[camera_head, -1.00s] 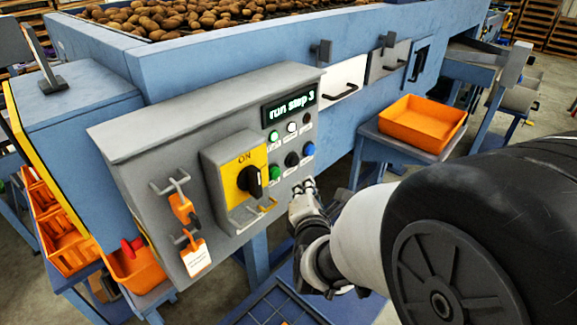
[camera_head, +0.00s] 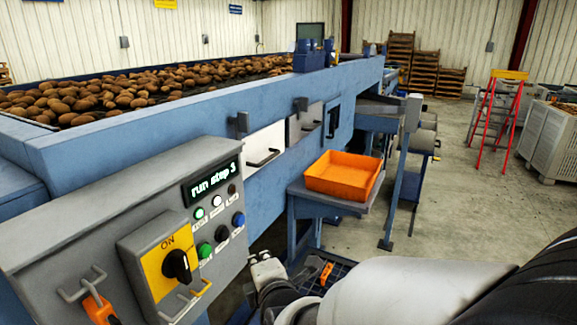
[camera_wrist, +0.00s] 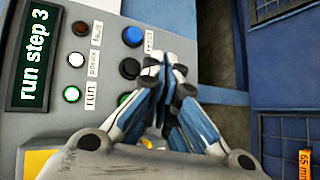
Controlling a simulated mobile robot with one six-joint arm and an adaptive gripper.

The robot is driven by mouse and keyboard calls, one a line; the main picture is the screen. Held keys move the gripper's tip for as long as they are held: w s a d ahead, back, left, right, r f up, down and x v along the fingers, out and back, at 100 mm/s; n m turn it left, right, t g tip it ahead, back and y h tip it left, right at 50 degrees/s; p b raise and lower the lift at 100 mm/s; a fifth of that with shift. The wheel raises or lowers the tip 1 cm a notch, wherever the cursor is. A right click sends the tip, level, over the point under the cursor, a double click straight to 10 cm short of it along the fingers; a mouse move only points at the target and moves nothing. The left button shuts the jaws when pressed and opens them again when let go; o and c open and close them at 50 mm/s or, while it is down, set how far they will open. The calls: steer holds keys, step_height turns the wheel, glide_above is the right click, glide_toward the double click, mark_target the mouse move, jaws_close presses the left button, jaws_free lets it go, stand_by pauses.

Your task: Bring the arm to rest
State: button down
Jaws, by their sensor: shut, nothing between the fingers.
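My gripper (camera_head: 266,268) is in front of the lower right of the grey control panel (camera_head: 70,240) in the head view. In the wrist view its fingers (camera_wrist: 166,75) are together with nothing between them, beside the buttons. Whether they touch the panel I cannot tell. The panel's display (camera_head: 211,184) reads "run step 3". The black rotary switch (camera_head: 177,265) sits on a yellow plate marked ON. A green button (camera_head: 204,250), a black button (camera_head: 221,233) and a blue button (camera_head: 238,219) are in a row. A lit green-white lamp (camera_wrist: 71,94) shows by the label "run".
An orange tray (camera_head: 343,175) stands on a blue side table right of the panel. The blue grader (camera_head: 100,150) carries many potatoes. An orange tag (camera_head: 99,308) hangs on the panel. Open floor (camera_head: 450,190) lies to the right, with a red ladder (camera_head: 497,115) behind.

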steer(key=s+d+r+m+g+h, duration=0.1)
steer(key=s+d+m+g, duration=0.1)
steer(key=s+d+m, duration=0.4)
steer(key=s+d+r+m+g+h, duration=0.1)
steer(key=s+d+r+m+g, duration=0.1)
steer(key=s+d+m, duration=0.5)
steer(key=s+d+f+m+g+h, duration=0.1)
steer(key=s+d+m+g+h, duration=0.2)
steer(key=s+d+m, duration=0.8)
steer(key=shift+s+d+g, duration=0.45)
steer(key=shift+s+g, duration=0.05)
steer(key=shift+s, duration=0.65)
